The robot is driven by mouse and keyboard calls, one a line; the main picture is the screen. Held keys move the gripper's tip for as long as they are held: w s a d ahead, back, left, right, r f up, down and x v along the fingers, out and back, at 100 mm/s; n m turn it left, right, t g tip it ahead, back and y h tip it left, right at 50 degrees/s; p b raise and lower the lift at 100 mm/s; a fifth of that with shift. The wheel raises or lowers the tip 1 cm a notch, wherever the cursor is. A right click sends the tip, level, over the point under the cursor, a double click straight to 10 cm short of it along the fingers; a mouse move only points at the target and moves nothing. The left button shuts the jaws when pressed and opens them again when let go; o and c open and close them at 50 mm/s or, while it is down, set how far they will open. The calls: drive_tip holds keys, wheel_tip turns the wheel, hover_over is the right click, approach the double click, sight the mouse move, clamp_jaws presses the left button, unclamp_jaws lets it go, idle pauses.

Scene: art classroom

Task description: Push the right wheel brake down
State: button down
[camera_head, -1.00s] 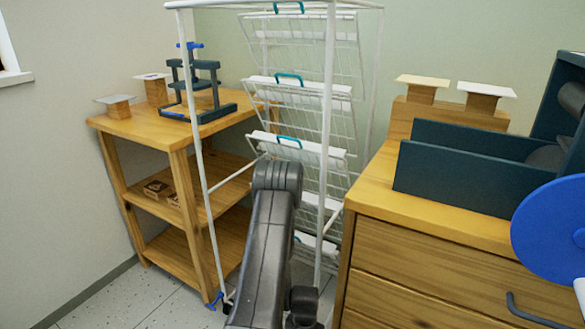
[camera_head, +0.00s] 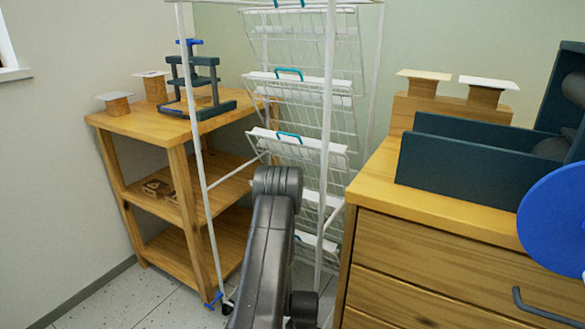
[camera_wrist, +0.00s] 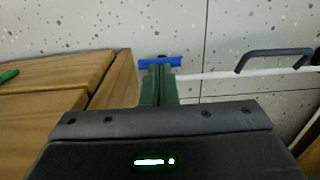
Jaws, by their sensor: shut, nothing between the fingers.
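The white wire drying rack (camera_head: 327,120) stands between a wooden shelf and a wooden cabinet. A blue wheel brake (camera_head: 214,299) shows at the foot of its left front post. The foot of the right front post is hidden behind my arm in the head view. In the wrist view a blue brake lever (camera_wrist: 160,62) lies just beyond my fingertips, above the speckled floor. My gripper (camera_wrist: 160,72) is shut and empty, its dark green fingers side by side. The tips overlap the lever in the picture; I cannot tell whether they touch it. My gripper is hidden in the head view.
The wooden cabinet (camera_head: 440,265) stands close on the right, with a dark press and blue wheel (camera_head: 562,222) on it. The wooden shelf (camera_head: 150,123) stands left of the rack. A white rack bar (camera_wrist: 215,74) runs right of the fingers. Floor shows at lower left.

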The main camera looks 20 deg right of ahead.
drive_tip(key=shift+f, duration=0.25)
drive_tip(key=shift+r, duration=0.15)
wheel_tip(320, 180, up, 7)
drive_tip(key=s+a+p, duration=0.1)
drive_tip(key=p, duration=0.2)
drive_tip(key=shift+s+a+p, duration=0.2)
drive_tip(key=shift+a+p, duration=0.05)
drive_tip(key=shift+p, duration=0.15)
idle(0.3)
drive_tip(key=f+b, duration=0.1)
drive_tip(key=f, duration=0.1)
drive_tip(key=w+d+f+b, duration=0.1)
drive_tip(key=f, duration=0.2)
drive_tip(key=f+b, duration=0.2)
drive_tip(key=shift+w+d+f, duration=0.2)
drive_tip(key=shift+d, duration=0.05)
drive_tip(key=shift+r, duration=0.1)
